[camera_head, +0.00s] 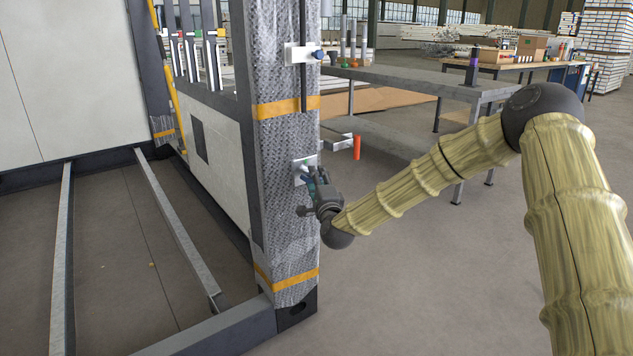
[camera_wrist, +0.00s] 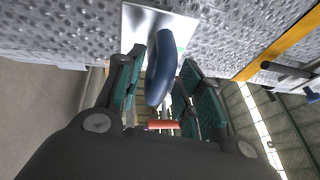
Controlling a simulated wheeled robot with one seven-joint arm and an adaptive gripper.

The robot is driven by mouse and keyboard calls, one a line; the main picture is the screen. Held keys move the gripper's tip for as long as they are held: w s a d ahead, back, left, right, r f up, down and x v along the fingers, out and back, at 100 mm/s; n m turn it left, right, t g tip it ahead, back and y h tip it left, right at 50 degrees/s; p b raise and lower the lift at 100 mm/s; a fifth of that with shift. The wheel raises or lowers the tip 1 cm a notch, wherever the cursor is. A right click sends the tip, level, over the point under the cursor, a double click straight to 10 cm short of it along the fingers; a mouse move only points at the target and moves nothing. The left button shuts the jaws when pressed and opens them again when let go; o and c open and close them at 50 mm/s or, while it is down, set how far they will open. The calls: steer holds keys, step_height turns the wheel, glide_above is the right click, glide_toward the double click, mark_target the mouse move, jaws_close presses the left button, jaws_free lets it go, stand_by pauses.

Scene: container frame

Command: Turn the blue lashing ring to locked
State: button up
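The blue lashing ring (camera_wrist: 161,70) stands out from a pale metal plate on the post in the wrist view. My gripper (camera_wrist: 165,82) has its two teal-padded fingers on either side of the ring. The fingers look open, with a narrow gap at the right finger; contact at the left finger is unclear. In the head view my gripper (camera_head: 313,180) is at the lower plate (camera_head: 298,170) on the wrapped post, and it largely hides the ring there.
The wrapped post (camera_head: 285,130) carries orange bands. A higher plate with a blue knob (camera_head: 318,54) is above. A red handle (camera_head: 357,147) sticks out on a bracket just right of my gripper. A grey table (camera_head: 400,77) stands behind; open floor lies to the right.

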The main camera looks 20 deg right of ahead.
steer(key=shift+c, duration=0.2)
jaws_close()
